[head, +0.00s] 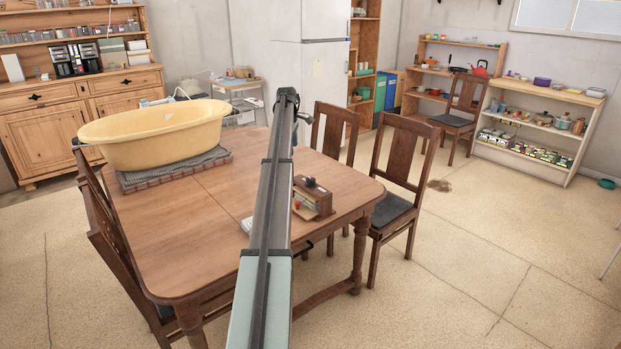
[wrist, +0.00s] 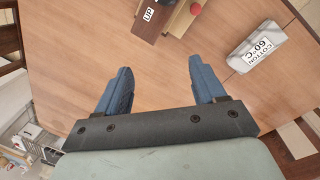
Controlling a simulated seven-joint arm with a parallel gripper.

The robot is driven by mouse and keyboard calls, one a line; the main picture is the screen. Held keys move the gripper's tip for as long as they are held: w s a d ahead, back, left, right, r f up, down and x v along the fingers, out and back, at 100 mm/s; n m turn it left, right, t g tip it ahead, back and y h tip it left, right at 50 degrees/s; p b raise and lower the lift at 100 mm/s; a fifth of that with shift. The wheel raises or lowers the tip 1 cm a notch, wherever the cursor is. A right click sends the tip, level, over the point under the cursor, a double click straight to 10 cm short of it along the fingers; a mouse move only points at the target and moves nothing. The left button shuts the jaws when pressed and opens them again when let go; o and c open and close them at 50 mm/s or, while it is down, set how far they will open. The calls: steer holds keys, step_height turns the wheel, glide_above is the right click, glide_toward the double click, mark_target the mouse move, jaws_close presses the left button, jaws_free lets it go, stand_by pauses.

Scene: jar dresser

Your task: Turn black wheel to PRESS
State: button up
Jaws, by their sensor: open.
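A small wooden box-like device (head: 316,196) stands on the table, just right of my arm in the head view. A small dark round part (head: 309,181), which may be the black wheel, sits on top of it; any PRESS marking is too small to read. In the wrist view, part of a wooden device (wrist: 160,18) shows at the top edge with a white "UP" label and a red knob (wrist: 195,8). No black wheel is clear there. My gripper (wrist: 160,65) is open and empty above the table, with the device beyond its fingertips. The gripper is not distinguishable in the head view.
A grey block (wrist: 256,46) labelled "COTTON 60°C" lies on the table, right of the fingers in the wrist view. A yellow tub (head: 155,135) rests on a grey mat at the table's far left. Chairs (head: 400,165) stand around the table (head: 190,240). The table's middle is bare.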

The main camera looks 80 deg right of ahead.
steer(key=y, duration=0.1)
glide_above(311, 179)
steer(key=shift+t, duration=0.3)
step_height(311, 179, down, 14)
steer(key=shift+w+d+r, duration=0.1)
steer(key=shift+r, duration=0.05)
steer(key=shift+c, duration=0.2)
steer(key=c, duration=1)
